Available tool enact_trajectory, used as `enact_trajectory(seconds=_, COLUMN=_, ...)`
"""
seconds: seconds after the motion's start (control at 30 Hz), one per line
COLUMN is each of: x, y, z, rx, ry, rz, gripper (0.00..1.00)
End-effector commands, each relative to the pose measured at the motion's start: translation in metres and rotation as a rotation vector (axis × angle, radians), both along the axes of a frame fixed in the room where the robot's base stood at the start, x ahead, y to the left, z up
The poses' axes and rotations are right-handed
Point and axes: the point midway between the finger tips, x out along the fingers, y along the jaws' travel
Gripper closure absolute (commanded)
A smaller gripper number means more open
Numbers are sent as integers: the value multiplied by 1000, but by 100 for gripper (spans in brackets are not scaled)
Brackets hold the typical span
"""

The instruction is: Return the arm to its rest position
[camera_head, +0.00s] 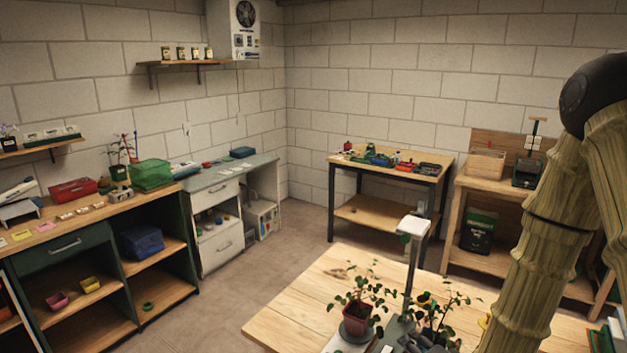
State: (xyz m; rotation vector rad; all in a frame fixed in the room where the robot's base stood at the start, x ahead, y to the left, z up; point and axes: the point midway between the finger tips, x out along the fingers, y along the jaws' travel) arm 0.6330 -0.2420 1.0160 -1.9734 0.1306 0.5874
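My arm (545,240) stands large at the right edge, with tan, bamboo-like links and a dark rounded joint (598,92) at the top. The links run down past the bottom and right edges of the picture. My gripper cannot be made out in this view, so whether it holds anything does not show.
A wooden table (295,316) is close in front, with a potted plant (356,318), a second leafy plant (436,318) and a grey post with a white head (411,226). A tool bench (391,168) and a wooden shelf bench (485,188) stand behind. Open floor (225,300) lies left.

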Motion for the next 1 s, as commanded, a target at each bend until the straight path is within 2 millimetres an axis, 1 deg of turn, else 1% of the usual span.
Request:
enact_trajectory(seconds=0.03, x=-12, y=2, z=-30, rx=-52, ry=56, rz=24, gripper=57)
enact_trajectory(seconds=0.07, x=-19, y=3, z=-44, rx=-85, ry=87, rz=41, gripper=57)
enact_trajectory(seconds=0.1, x=-30, y=3, z=-64, rx=-130, ry=131, rz=64, gripper=57)
enact_trajectory(seconds=0.17, x=-46, y=5, z=-93, rx=-194, ry=194, rz=102, gripper=57)
enact_trajectory(seconds=0.2, x=-58, y=5, z=-111, rx=-234, ry=237, rz=131, gripper=57)
enact_trajectory(seconds=0.27, x=-77, y=6, z=-138, rx=-293, ry=299, rz=176, gripper=57)
enact_trajectory(seconds=0.3, x=-90, y=7, z=-155, rx=-329, ry=343, rz=208, gripper=57)
enact_trajectory(seconds=0.37, x=-111, y=8, z=-180, rx=-382, ry=405, rz=261, gripper=57)
enact_trajectory(seconds=0.4, x=-125, y=9, z=-196, rx=-416, ry=445, rz=297, gripper=57)
enact_trajectory(seconds=0.47, x=-148, y=10, z=-218, rx=-464, ry=507, rz=355, gripper=57)
enact_trajectory(seconds=0.5, x=-164, y=10, z=-233, rx=-492, ry=549, rz=396, gripper=57)
enact_trajectory(seconds=0.57, x=-188, y=11, z=-253, rx=-534, ry=608, rz=459, gripper=57)
enact_trajectory(seconds=0.6, x=-205, y=12, z=-266, rx=-558, ry=648, rz=505, gripper=57)
enact_trajectory(seconds=0.67, x=-230, y=12, z=-283, rx=-591, ry=705, rz=571, gripper=57)
enact_trajectory(seconds=0.7, x=-246, y=13, z=-293, rx=-611, ry=739, rz=616, gripper=57)
enact_trajectory(seconds=0.8, x=-281, y=14, z=-312, rx=-647, ry=812, rz=713, gripper=57)
enact_trajectory(seconds=0.9, x=-306, y=14, z=-324, rx=-668, ry=862, rz=786, gripper=57)
enact_trajectory(seconds=1.0, x=-321, y=15, z=-329, rx=-679, ry=889, rz=830, gripper=57)
